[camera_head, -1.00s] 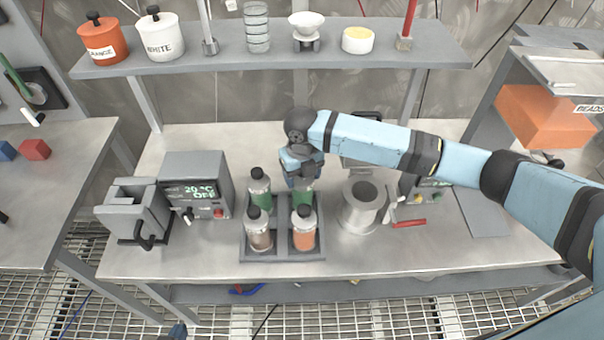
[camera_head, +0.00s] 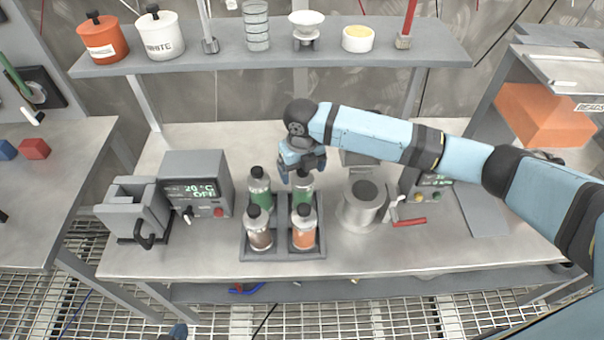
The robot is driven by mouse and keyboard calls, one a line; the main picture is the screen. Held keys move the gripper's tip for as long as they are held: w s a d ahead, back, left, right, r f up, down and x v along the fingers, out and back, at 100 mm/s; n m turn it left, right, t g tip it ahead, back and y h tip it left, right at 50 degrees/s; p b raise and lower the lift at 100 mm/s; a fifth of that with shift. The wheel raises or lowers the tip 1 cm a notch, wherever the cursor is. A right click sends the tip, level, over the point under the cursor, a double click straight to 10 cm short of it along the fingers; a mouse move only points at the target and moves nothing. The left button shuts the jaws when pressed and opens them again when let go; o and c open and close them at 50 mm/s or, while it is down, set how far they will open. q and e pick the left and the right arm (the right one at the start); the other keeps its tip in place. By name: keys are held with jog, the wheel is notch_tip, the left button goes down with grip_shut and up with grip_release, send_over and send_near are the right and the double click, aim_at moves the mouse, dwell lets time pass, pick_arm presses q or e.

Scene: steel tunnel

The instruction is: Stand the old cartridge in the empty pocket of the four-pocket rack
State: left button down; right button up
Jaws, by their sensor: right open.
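The four-pocket rack (camera_head: 284,254) stands near the front of the bench, with a cartridge upright in every pocket. A green cartridge (camera_head: 260,190) is back left and another green one (camera_head: 303,188) is back right. A brown one (camera_head: 259,231) is front left and an orange one (camera_head: 304,230) is front right. I cannot tell which is the old cartridge. My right gripper (camera_head: 302,170) is open, just above the back right cartridge, whose black cap shows below it. A small part of my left gripper (camera_head: 178,331) shows at the bottom edge; its jaws cannot be made out.
A grey heater box (camera_head: 197,185) and a grey holder (camera_head: 135,213) stand left of the rack. A metal pot (camera_head: 362,207) and a red-handled tool (camera_head: 409,222) are to the right. A shelf (camera_head: 270,58) with jars spans the back. The bench front is clear.

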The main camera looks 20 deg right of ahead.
notch_tip(320, 180, up, 10)
jog(key=shift+b, duration=0.35)
dwell(0.4)
